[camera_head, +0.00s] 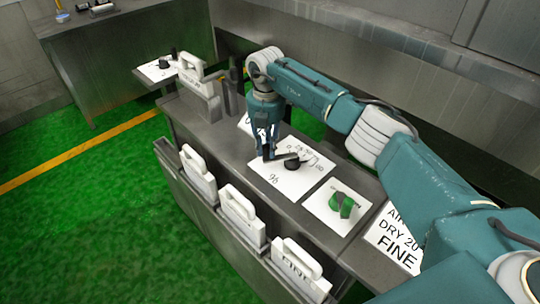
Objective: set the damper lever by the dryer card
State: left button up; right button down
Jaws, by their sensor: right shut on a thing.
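The damper lever (291,163) is a black knob with a dark bar, on a white dial plate (262,168) printed with a number scale and larger handwritten-looking marks. My right gripper (268,153) reaches down over the plate from behind and is shut on the bar's left end. The fingers partly hide the bar and scale, so I cannot read the exact setting. A white card (395,240) reading "AIR", "DRY 20" and "FINE" lies at the bench's right end, partly covered by my right arm. My left gripper is not in view.
A green knob (344,206) sits on another white plate right of the dial. Several white handled plates (240,208) hang along the bench front. A white handled block (195,78) stands at the far left end. Green floor (120,180) is clear on the left.

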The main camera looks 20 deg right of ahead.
jog(key=shift+w+d+r+m+b, duration=0.1)
jog(key=shift+w+d+m+b, duration=0.1)
jog(key=shift+w+m+b, duration=0.45)
jog(key=shift+w+d+m+b, duration=0.2)
jog(key=shift+w+m, duration=0.65)
jog(key=shift+m, duration=0.4)
jog(key=c, duration=1.5)
grip_release()
jog(key=shift+c, duration=0.2)
notch_tip(320, 180, up, 12)
jog(key=shift+s, duration=0.1)
